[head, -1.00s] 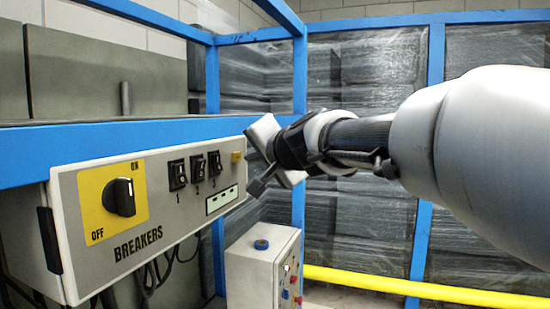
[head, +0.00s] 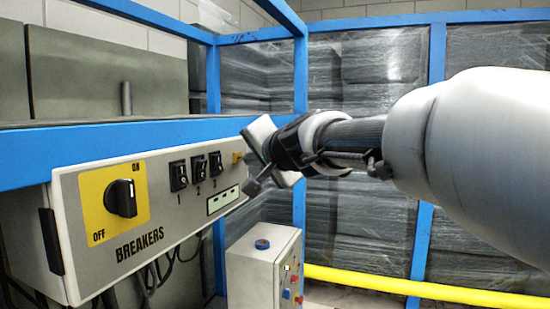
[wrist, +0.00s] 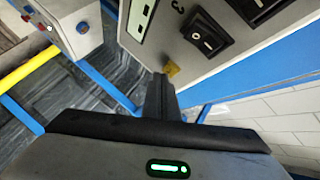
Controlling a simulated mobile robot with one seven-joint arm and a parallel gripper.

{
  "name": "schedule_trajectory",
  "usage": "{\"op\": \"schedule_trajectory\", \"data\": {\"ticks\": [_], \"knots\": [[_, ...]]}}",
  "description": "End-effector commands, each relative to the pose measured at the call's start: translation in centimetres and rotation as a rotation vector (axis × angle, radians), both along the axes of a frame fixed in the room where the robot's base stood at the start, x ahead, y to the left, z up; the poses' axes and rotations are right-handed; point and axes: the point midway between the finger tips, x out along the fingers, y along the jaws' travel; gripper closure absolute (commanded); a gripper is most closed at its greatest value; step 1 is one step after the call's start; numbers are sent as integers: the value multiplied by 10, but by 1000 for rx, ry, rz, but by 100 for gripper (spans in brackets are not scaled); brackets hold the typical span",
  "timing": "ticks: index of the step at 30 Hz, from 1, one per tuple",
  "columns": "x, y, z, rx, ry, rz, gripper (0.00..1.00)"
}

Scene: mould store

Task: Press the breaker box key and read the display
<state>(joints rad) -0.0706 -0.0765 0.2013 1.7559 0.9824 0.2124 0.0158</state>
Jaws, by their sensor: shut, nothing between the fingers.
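The breaker box (head: 165,230) is a pale box with a rotary switch on a yellow plate, three black rocker switches and a small yellow key (head: 237,158) at its right end. The key also shows in the wrist view (wrist: 171,69). The display (head: 223,201) is a pale strip with small dark marks below the rockers; I cannot read it. It is partly cut off in the wrist view (wrist: 141,18). My gripper (head: 252,186) is shut and empty at the box's right end. In the wrist view its fingertips (wrist: 160,80) appear right beside the key; I cannot tell whether they touch.
A blue frame beam (head: 120,145) runs just above the box. A smaller grey control box (head: 255,268) with a blue button stands below my gripper. A yellow rail (head: 400,286) runs at lower right. Wrapped stacks (head: 370,80) stand behind blue posts.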

Motion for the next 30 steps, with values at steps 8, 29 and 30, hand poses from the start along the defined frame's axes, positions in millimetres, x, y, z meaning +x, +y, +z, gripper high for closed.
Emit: {"op": "schedule_trajectory", "data": {"ticks": [8, 29, 30], "knots": [[1, 1, 0, 0, 1, 1, 100], [2, 6, 0, 0, 1, 1, 100], [2, 6, 0, 0, 0, 0, 100]]}}
